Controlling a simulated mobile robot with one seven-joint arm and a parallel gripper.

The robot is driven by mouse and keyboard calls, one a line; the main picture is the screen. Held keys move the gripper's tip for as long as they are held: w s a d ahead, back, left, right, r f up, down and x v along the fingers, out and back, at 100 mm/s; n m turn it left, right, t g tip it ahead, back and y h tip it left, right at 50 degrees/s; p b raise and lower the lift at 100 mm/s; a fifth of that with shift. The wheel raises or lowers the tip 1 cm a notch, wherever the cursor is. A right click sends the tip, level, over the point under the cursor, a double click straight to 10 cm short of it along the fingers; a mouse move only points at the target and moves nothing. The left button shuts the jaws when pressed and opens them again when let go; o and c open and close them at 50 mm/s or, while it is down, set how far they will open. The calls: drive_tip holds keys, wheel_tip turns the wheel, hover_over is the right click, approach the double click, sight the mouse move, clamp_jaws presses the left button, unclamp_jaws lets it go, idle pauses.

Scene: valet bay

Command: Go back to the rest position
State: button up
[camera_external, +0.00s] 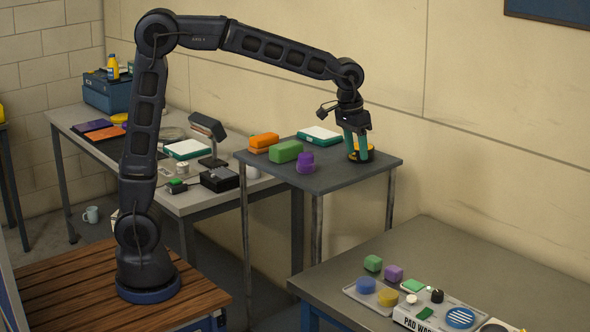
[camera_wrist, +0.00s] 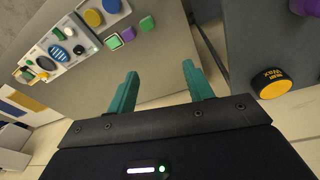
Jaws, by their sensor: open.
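My gripper (camera_external: 356,150) hangs from the arm, fingers pointing down, over the right part of the small grey table (camera_external: 340,178). In the wrist view its two teal fingers (camera_wrist: 158,74) stand apart with nothing between them. A round yellow and black tin (camera_external: 369,151) stands on that table by the fingers, partly hidden behind them. In the wrist view the tin (camera_wrist: 271,84) lies to the right of the fingers, clear of them. I cannot tell the fingers' exact height above the table.
An orange stack (camera_external: 262,142), a green block (camera_external: 285,152), a purple piece (camera_external: 305,162) and a white-green box (camera_external: 319,136) share the small table. A lower workbench (camera_external: 440,250) holds a tray, coloured pads and a panel. A cluttered bench (camera_external: 200,198) stands left; the wall (camera_external: 480,120) is behind.

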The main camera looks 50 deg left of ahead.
drive_tip(key=s+a+r+t, duration=0.1)
drive_tip(key=s+a+r, duration=0.15)
drive_tip(key=a, duration=0.35)
drive_tip(key=s+a+r, duration=0.1)
drive_tip(key=s+a, duration=0.2)
drive_tip(key=a, duration=0.4)
drive_tip(key=s+a+f+n+t, duration=0.1)
drive_tip(key=s+a+f, duration=0.2)
drive_tip(key=s+a, duration=0.7)
drive_tip(key=s+a+f+n+t+y, duration=0.1)
drive_tip(key=s+a+f, duration=0.2)
drive_tip(key=s+a, duration=0.7)
drive_tip(key=shift+s+n, duration=0.4)
drive_tip(key=shift+s, duration=0.6)
